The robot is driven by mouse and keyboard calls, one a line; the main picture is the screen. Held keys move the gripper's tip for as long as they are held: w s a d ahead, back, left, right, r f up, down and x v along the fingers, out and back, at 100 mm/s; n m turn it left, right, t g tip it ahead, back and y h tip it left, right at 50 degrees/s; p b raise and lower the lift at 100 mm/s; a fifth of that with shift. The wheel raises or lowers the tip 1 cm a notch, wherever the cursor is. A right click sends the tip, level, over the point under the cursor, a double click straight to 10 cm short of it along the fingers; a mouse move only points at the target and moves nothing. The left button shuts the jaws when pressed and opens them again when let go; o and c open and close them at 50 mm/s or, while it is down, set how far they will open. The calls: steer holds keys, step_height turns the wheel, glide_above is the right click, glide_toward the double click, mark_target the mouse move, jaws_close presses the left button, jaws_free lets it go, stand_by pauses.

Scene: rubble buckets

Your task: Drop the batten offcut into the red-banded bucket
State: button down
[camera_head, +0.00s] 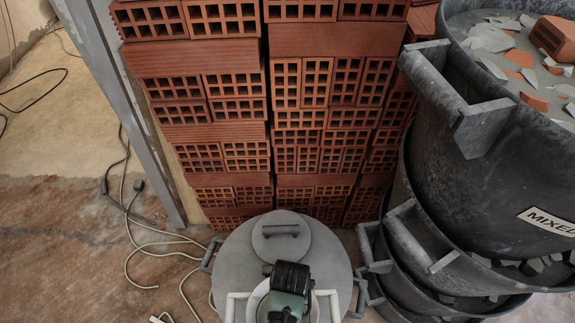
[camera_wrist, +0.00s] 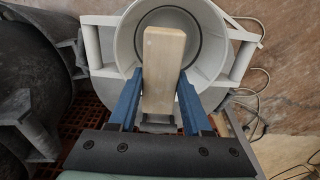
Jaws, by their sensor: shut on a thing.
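The batten offcut, a pale wooden block (camera_wrist: 164,65), is held between the two blue fingers of my gripper (camera_wrist: 161,88) in the wrist view. The block sticks out past the fingertips. Behind it in that view is the open mouth of a light grey-white bucket (camera_wrist: 212,50) with side handles. The block overlaps this mouth in the picture; its height above the rim is unclear. No red band shows on it. In the head view, a white rim and handles (camera_head: 237,296) show at the bottom, mostly hidden by my wrist. The fingers and block are hidden there.
A grey lidded drum (camera_head: 235,250) stands just behind the white bucket. Stacked hollow red bricks (camera_head: 230,120) form a wall behind. Dark buckets are stacked at right, the top one (camera_head: 500,165) labelled "MIXED" and full of rubble. Cables (camera_head: 130,225) lie on the floor at left.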

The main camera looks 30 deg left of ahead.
step_height(320, 180, down, 6)
steer(key=b, duration=0.6)
steer(key=shift+r, duration=0.1)
steer(key=shift+c, duration=1.3)
jaws_free()
step_height(320, 180, up, 13)
steer(key=p, duration=0.4)
steer(key=shift+p, duration=0.3)
steer(key=shift+s, duration=0.1)
